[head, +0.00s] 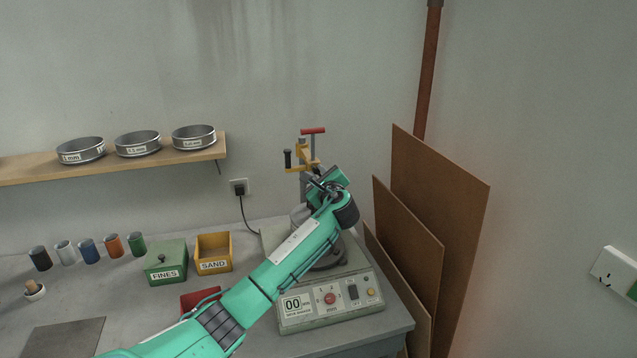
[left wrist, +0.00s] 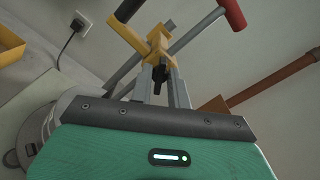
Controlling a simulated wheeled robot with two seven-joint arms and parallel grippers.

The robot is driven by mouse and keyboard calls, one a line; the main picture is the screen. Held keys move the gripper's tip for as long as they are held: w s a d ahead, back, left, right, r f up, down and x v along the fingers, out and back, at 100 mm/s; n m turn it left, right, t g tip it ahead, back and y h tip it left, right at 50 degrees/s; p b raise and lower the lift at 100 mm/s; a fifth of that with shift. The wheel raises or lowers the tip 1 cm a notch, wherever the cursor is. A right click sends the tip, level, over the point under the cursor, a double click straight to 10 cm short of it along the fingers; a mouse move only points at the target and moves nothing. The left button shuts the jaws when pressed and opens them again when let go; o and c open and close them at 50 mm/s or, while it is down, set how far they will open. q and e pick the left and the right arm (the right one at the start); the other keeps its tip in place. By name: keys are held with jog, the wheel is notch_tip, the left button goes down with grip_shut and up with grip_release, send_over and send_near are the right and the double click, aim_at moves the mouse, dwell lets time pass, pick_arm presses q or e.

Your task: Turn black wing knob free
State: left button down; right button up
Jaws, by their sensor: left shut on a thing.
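The black wing knob (left wrist: 160,74) shows small and dark in the left wrist view, below the yellow clamp bar (left wrist: 154,42). My left gripper (left wrist: 161,82) is shut on it, one grey finger on each side. In the head view my left gripper (head: 315,181) is at the clamp on top of the sieve shaker (head: 328,306); there the knob is hidden by the gripper. The clamp has a red-ended handle (head: 313,130) and a black-ended handle (head: 287,159); both stand above the gripper. My right gripper is not in view.
A green FINES box (head: 166,277), a yellow SAND box (head: 214,268) and a red box (head: 200,298) stand left of the shaker. Brown boards (head: 440,215) lean on the wall to its right. A shelf (head: 115,164) with sieves hangs at the back left.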

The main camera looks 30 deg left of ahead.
pick_arm(q)
jog(key=shift+f+n+b, duration=0.15)
jog(key=shift+n+b, duration=4.35)
jog(key=shift+n, duration=0.8)
jog(key=c, duration=1.3)
grip_release()
jog(key=shift+c, duration=0.2)
